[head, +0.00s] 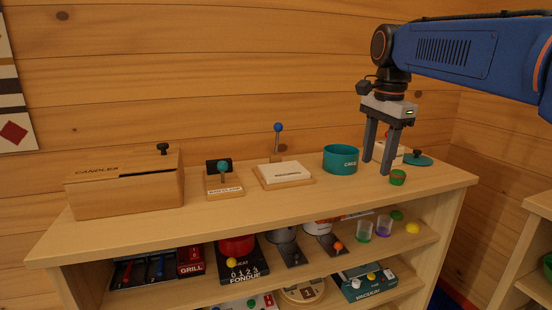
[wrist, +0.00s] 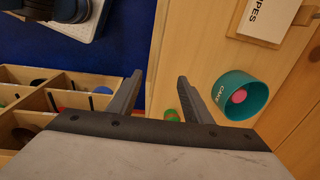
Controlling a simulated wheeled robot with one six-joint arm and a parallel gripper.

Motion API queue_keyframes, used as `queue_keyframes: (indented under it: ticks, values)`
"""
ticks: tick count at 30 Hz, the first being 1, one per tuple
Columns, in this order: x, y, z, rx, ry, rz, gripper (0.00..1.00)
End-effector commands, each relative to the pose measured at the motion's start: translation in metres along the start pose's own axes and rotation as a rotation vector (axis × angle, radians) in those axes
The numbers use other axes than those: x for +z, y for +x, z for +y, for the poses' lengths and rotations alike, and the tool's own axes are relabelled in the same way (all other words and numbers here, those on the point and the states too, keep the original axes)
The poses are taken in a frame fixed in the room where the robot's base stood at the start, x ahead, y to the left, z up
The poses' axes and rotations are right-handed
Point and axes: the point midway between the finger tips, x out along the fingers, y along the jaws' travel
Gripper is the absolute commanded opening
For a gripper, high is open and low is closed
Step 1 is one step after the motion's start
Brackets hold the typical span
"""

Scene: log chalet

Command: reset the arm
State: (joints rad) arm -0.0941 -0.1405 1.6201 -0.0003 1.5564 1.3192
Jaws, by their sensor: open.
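My gripper (head: 382,168) points down above the right part of the wooden shelf top (head: 240,212), with its two fingers apart and nothing between them. It also shows open in the wrist view (wrist: 157,88). My blue arm reaches in from the upper right. A small green cup (head: 397,177) stands close by the right finger in the head view. In the wrist view the green cup (wrist: 171,115) is partly hidden behind the gripper body. A teal bowl marked CAKE (head: 341,160) stands left of the gripper, and the wrist view shows a pink ball in the bowl (wrist: 240,96).
A wooden CANDLES box (head: 125,192), a teal-knobbed lever stand (head: 224,181) and a blue-knobbed lever board (head: 284,174) stand along the top. A teal lid (head: 419,159) lies at the right. Lower shelves hold cups, a red pot and boxes. Bare top lies along the front edge.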

Motion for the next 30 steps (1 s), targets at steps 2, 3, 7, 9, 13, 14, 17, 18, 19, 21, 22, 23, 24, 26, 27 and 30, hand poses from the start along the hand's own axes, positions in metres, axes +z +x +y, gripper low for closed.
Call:
queue_keyframes:
  ticks: [2, 3, 7, 9, 13, 14, 17, 18, 19, 21, 22, 23, 24, 26, 27, 30]
  values:
    - [0.003, 0.01, 0.026, -0.023, -0.091, 0.008, 0.45]
    - [0.004, 0.016, 0.038, -0.035, -0.141, 0.014, 0.45]
    - [0.009, 0.037, 0.075, -0.069, -0.302, 0.035, 0.45]
    - [0.012, 0.05, 0.095, -0.088, -0.388, 0.049, 0.45]
    - [0.018, 0.077, 0.132, -0.116, -0.549, 0.08, 0.45]
    - [0.02, 0.084, 0.14, -0.123, -0.586, 0.089, 0.45]
    - [0.025, 0.107, 0.168, -0.142, -0.709, 0.118, 0.45]
    - [0.028, 0.117, 0.179, -0.148, -0.758, 0.131, 0.45]
    - [0.029, 0.125, 0.187, -0.153, -0.794, 0.141, 0.45]
    - [0.033, 0.143, 0.206, -0.162, -0.88, 0.165, 0.45]
    - [0.035, 0.151, 0.214, -0.166, -0.915, 0.176, 0.45]
    - [0.037, 0.16, 0.222, -0.168, -0.951, 0.186, 0.45]
    - [0.039, 0.17, 0.231, -0.172, -0.995, 0.201, 0.45]
    - [0.042, 0.184, 0.244, -0.176, -1.057, 0.22, 0.45]
    - [0.044, 0.193, 0.251, -0.178, -1.093, 0.233, 0.45]
    - [0.047, 0.209, 0.265, -0.181, -1.163, 0.257, 0.45]
